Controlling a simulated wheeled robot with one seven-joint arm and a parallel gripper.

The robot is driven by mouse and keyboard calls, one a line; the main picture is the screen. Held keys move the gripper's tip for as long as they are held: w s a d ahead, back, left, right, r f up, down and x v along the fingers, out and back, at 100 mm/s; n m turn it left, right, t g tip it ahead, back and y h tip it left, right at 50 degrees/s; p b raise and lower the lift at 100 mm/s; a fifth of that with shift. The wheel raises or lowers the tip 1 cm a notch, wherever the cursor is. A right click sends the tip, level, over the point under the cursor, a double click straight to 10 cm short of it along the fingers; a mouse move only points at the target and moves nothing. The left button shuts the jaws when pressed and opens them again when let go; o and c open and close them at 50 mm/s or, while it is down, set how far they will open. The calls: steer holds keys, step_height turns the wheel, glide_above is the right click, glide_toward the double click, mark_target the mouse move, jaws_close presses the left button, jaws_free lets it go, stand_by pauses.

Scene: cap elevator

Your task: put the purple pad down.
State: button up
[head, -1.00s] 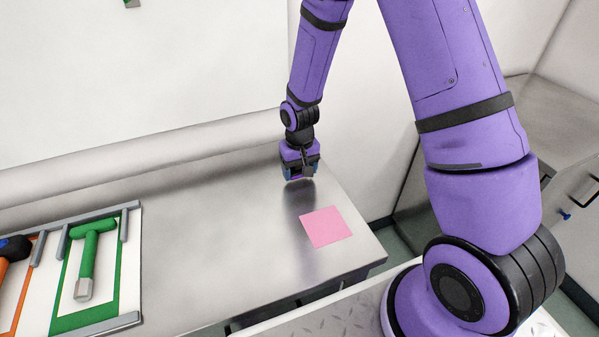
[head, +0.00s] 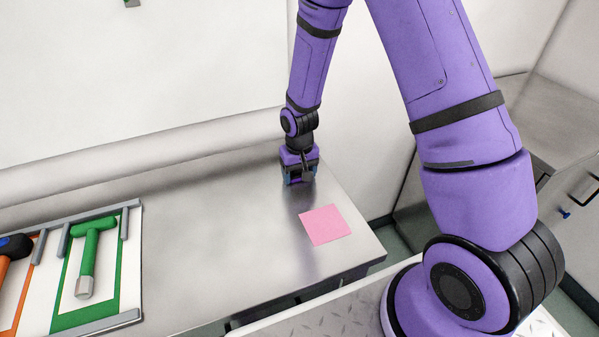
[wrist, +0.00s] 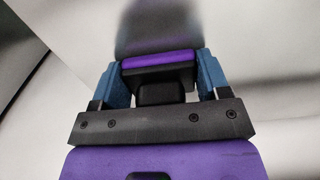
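The purple pad (wrist: 158,60) shows in the wrist view as a flat purple strip with a dark body, lying between the two blue fingers of my gripper (wrist: 160,68). The fingers touch or nearly touch its ends, and my gripper appears shut on it. In the head view my gripper (head: 299,176) points down, at or just above the back right part of the steel bench (head: 215,225). There I cannot make out the pad apart from the gripper, nor whether it touches the bench.
A flat pink square (head: 325,225) lies on the bench in front of my gripper. A tray (head: 128,262) with a green hammer (head: 88,258) and another tool stands at the left. The bench between tray and gripper is clear. A rounded ledge (head: 140,147) runs along the back wall.

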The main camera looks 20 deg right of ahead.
steer(key=shift+o, duration=0.5)
steer(key=shift+s+f, duration=0.2)
steer(key=shift+f, duration=0.1)
steer(key=shift+o, duration=0.6)
steer(key=shift+w+r, duration=0.15)
steer(key=shift+r, duration=0.35)
step_height(320, 180, up, 11)
steer(key=shift+f, duration=0.15)
steer(key=shift+r, duration=0.5)
steer(key=s+d+r+t, duration=0.1)
steer(key=s+d+r, duration=0.1)
steer(key=s+r, duration=0.5)
steer(key=s+d+r+t, duration=0.1)
steer(key=s+d+r, duration=0.15)
steer(key=r, duration=0.85)
steer(key=s+d+r+t, duration=0.1)
steer(key=s+r, duration=0.3)
steer(key=s, duration=0.4)
steer(key=s+d+r+t, duration=0.1)
steer(key=s+r+t, duration=0.1)
steer(key=s+r, duration=0.3)
steer(key=s, duration=0.3)
steer(key=shift+s+d, duration=0.2)
steer(key=shift+s, duration=0.05)
steer(key=shift+r, duration=0.1)
